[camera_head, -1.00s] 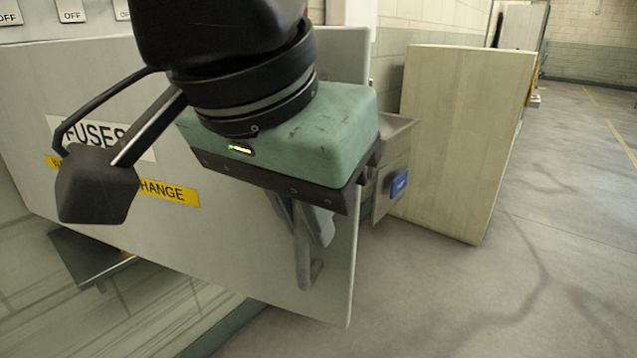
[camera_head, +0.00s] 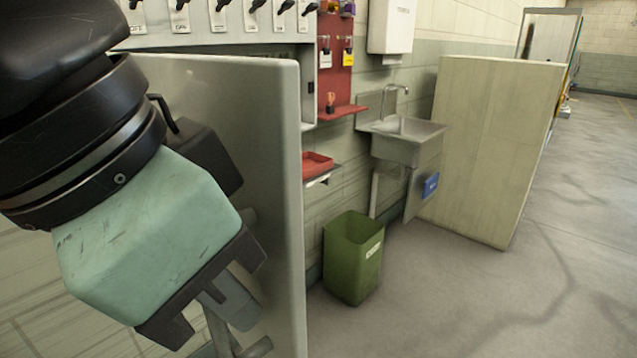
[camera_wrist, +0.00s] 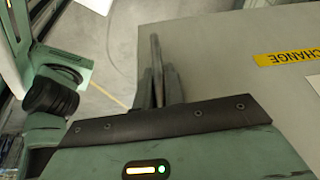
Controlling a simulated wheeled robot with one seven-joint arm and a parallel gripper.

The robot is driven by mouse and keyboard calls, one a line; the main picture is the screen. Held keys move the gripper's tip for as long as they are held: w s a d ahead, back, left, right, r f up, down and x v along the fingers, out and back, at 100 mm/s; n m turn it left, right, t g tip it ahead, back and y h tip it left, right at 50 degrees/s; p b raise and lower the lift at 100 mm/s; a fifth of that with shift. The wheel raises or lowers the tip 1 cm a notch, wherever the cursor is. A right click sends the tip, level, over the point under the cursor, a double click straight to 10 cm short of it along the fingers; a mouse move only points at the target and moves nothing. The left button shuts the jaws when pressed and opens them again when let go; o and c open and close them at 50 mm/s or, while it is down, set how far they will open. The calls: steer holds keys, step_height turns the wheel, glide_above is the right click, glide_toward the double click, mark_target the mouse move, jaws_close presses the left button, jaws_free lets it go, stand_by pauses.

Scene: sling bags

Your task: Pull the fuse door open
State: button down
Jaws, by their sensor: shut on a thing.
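The fuse door (camera_head: 270,150) is a grey panel, swung well out from the wall cabinet, and I see it at a steep angle in the head view. Its face with part of a yellow label also shows in the wrist view (camera_wrist: 240,60). The door's bar handle (camera_head: 222,335) is near its free edge, partly hidden by my gripper. My gripper (camera_head: 228,308) is shut on this handle. In the wrist view my gripper's fingers (camera_wrist: 158,88) close around the upright bar.
A row of switches (camera_head: 220,10) is above the door. Right of it are a red board (camera_head: 335,65), a red tray (camera_head: 316,163), a green bin (camera_head: 353,257), a metal sink (camera_head: 408,140) and a beige partition (camera_head: 490,150). The floor at right is clear.

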steer(key=shift+s+f, duration=0.1)
steer(key=shift+s, duration=0.15)
steer(key=c, duration=1.5)
jaws_free()
steer(key=shift+d, duration=0.1)
steer(key=shift+w, duration=0.1)
steer(key=shift+r, duration=0.35)
steer(key=p+v, duration=0.3)
steer(key=v, duration=1.4)
steer(key=shift+f, duration=0.15)
